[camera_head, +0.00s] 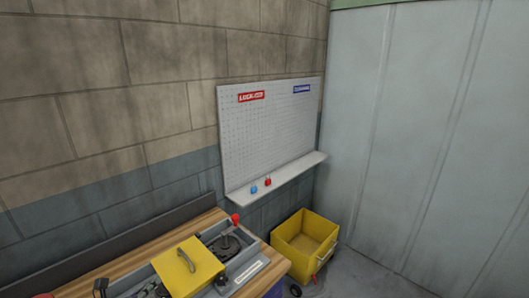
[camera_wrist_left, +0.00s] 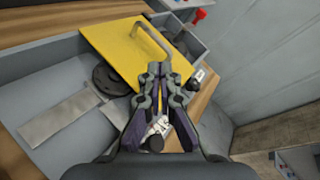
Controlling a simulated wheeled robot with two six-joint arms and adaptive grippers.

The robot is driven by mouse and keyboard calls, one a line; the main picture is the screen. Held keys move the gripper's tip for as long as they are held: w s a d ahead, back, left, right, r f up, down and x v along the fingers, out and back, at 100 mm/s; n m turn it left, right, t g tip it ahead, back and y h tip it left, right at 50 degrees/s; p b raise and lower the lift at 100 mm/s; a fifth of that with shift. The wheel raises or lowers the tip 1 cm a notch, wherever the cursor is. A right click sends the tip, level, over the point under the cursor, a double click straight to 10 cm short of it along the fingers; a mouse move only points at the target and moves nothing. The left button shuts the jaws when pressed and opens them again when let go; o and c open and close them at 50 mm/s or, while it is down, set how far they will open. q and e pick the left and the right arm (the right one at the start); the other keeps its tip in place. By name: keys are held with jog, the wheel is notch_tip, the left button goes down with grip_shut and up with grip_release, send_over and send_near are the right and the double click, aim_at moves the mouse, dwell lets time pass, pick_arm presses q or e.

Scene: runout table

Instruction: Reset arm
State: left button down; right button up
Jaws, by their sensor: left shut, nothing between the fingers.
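My left gripper (camera_wrist_left: 157,75) is in the middle of the left wrist view, its dark fingers together and empty. Its tips appear over the near edge of a yellow cover (camera_wrist_left: 125,50) with a grey handle; I cannot tell whether they touch. My right gripper is not in view.
The cover sits on a grey machine (camera_head: 222,240) on a wooden bench (camera_head: 125,252). A red-knobbed lever (camera_head: 236,219) stands behind. A yellow bin (camera_head: 303,240) is on the floor at right. A pegboard (camera_head: 270,130) with a shelf (camera_head: 280,178) hangs on the wall.

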pick_arm(q)
jog(key=s+d+f+n+g+y, duration=0.15)
jog(key=s+d+n+g, duration=0.25)
jog(key=s+n, duration=0.45)
jog(key=s+d+f+n+g+y, duration=0.1)
jog(key=s+d+f+n+g, duration=0.3)
jog(key=n, duration=0.8)
jog(key=s+d+f+n+g+y, duration=0.1)
jog(key=s+d+f+n+g, duration=0.2)
jog(key=s+n, duration=0.65)
notch_tip(320, 180, down, 27)
jog(key=a+n+b, duration=0.2)
jog(key=b, duration=0.2)
jog(key=s+a+f+g+b, duration=0.1)
jog(key=s+f+g+b, duration=0.1)
jog(key=s+f, duration=1.7)
notch_tip(320, 180, down, 2)
jog(key=shift+a+b, duration=0.3)
jog(key=shift+b, duration=0.45)
